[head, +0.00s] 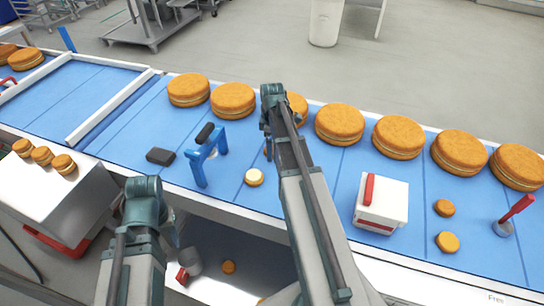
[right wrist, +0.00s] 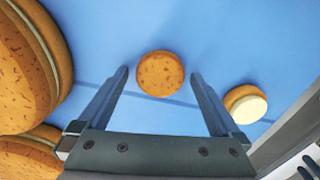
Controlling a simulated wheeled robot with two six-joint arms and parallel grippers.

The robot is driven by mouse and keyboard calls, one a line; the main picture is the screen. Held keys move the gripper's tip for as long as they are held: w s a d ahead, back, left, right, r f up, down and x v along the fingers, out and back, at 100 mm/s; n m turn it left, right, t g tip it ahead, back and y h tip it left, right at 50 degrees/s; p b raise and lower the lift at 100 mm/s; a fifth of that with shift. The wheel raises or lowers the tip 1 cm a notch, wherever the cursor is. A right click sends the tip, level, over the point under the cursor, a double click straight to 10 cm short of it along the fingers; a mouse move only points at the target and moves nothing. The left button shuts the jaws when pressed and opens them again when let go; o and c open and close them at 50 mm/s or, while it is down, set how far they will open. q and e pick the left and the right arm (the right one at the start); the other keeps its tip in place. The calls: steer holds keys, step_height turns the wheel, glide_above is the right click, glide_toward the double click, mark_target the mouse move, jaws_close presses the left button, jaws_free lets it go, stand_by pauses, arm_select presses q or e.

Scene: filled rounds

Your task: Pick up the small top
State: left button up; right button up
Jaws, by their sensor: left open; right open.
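The small top, a small brown round (right wrist: 160,73), lies flat on the blue belt in the right wrist view. It is between and just beyond the open fingers of my right gripper (right wrist: 158,72), with a gap on each side; no contact shows.
A cream-faced small round (head: 254,177) lies close by; it also shows in the right wrist view (right wrist: 245,104). Large rounds (head: 340,123) line the far side. A blue frame (head: 196,170), a dark block (head: 160,156) and a white box (head: 381,205) stand on the belt (head: 325,165).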

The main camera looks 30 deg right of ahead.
steer(key=shift+f, duration=0.1)
steer(key=c, duration=0.8)
step_height(320, 180, up, 2)
steer(key=shift+p, duration=1.1)
step_height(320, 180, up, 2)
steer(key=shift+r+p, duration=0.1)
steer(key=shift+p, duration=1)
steer(key=s+a, duration=0.3)
steer(key=a, duration=0.1)
steer(key=s+a, duration=0.3)
steer(key=a, duration=0.1)
steer(key=s+a, duration=0.4)
steer(key=shift+s+a+r+p, duration=0.1)
steer(key=shift+a+r+p, duration=0.1)
steer(key=shift+r+p, duration=0.2)
steer(key=shift+d, duration=0.15)
